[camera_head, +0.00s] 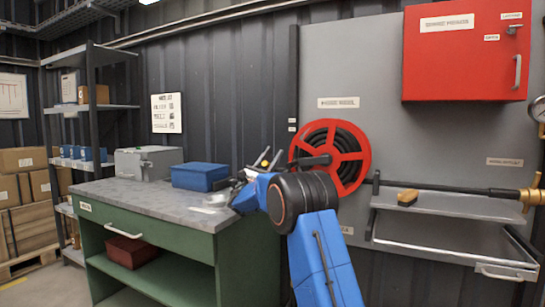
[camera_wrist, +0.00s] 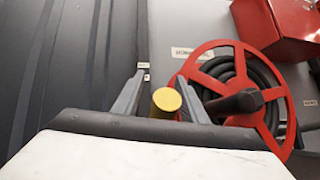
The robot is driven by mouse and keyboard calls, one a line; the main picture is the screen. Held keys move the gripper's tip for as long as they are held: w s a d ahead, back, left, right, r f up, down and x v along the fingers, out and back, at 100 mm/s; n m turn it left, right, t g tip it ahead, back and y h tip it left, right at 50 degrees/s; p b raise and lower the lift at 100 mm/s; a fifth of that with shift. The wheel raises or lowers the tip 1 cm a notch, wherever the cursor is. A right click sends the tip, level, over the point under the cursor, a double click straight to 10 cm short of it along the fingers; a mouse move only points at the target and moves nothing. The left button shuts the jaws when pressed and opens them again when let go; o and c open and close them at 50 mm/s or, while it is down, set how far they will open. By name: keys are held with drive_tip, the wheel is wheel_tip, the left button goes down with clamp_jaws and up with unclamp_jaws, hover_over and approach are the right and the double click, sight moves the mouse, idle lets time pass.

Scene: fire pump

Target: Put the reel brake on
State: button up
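The hose reel (camera_head: 365,158) has a red spoked rim and black hose, mounted on the grey wall panel; it also shows in the wrist view (camera_wrist: 217,46). A dark crank arm (camera_wrist: 237,102) crosses its front. A yellow round-ended knob (camera_wrist: 167,100), probably the brake handle, shows between my fingers, nearer the right one. My gripper (camera_wrist: 160,78) is open, with a gap left of the knob; I cannot tell whether it touches. In the head view my gripper (camera_head: 270,157) is left of the reel. The knob's base is hidden. Two small labels (camera_wrist: 145,71) sit left of the reel.
A green workbench (camera_head: 150,246) with a blue box (camera_head: 200,177) and grey case (camera_head: 148,163) stands left, below my gripper. A red cabinet (camera_head: 466,60) hangs upper right.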

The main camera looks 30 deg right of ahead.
drive_tip(key=shift+a+f, duration=0.1)
drive_tip(key=shift+s+a+f, duration=0.1)
drive_tip(key=shift+a+f, duration=0.1)
drive_tip(key=s+a, duration=0.5)
drive_tip(key=a, duration=0.6)
drive_tip(key=shift+a+f, duration=0.15)
